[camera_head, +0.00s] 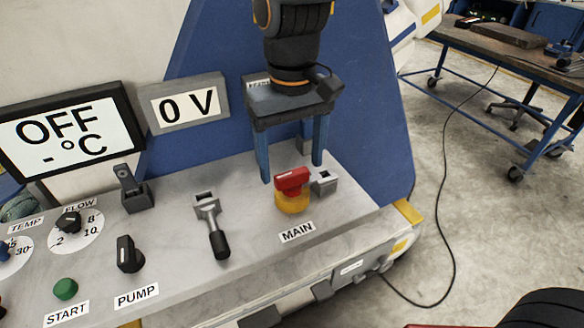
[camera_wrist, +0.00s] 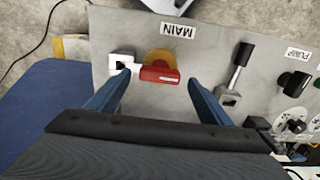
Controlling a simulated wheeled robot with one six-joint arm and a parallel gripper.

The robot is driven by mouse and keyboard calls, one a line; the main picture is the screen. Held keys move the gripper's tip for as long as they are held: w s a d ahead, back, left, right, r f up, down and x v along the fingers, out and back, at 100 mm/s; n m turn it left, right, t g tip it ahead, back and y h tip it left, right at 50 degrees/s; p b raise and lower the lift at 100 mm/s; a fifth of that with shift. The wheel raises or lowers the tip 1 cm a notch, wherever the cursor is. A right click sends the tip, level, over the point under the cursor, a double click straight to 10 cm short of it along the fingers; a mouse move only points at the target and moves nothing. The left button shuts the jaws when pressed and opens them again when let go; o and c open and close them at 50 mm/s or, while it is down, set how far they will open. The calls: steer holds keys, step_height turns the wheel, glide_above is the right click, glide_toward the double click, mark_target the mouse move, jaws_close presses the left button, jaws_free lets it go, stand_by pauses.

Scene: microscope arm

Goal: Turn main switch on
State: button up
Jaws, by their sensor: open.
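The main switch is a red handle (camera_head: 292,181) on a yellow round base (camera_head: 293,203), above the MAIN label (camera_head: 297,232). In the wrist view the red handle (camera_wrist: 159,75) lies crosswise over the yellow base (camera_wrist: 158,57). My gripper (camera_head: 291,172) is open, with its two blue fingers pointing down over the panel. In the head view the left fingertip is left of the handle and the right one is behind it to the right. In the wrist view my gripper (camera_wrist: 158,80) has one finger on each side of the handle. Contact cannot be told.
A grey bracket (camera_head: 323,181) sits close right of the switch. A black-handled lever (camera_head: 217,238) stands to the left, with the PUMP knob (camera_head: 129,254) and a green START button (camera_head: 65,289) farther left. Displays read OFF (camera_head: 65,130) and 0 V (camera_head: 186,104). A blue wall (camera_head: 365,130) rises behind.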

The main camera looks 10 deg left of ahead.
steer(key=shift+f, duration=1.3)
steer(key=c, duration=1.5)
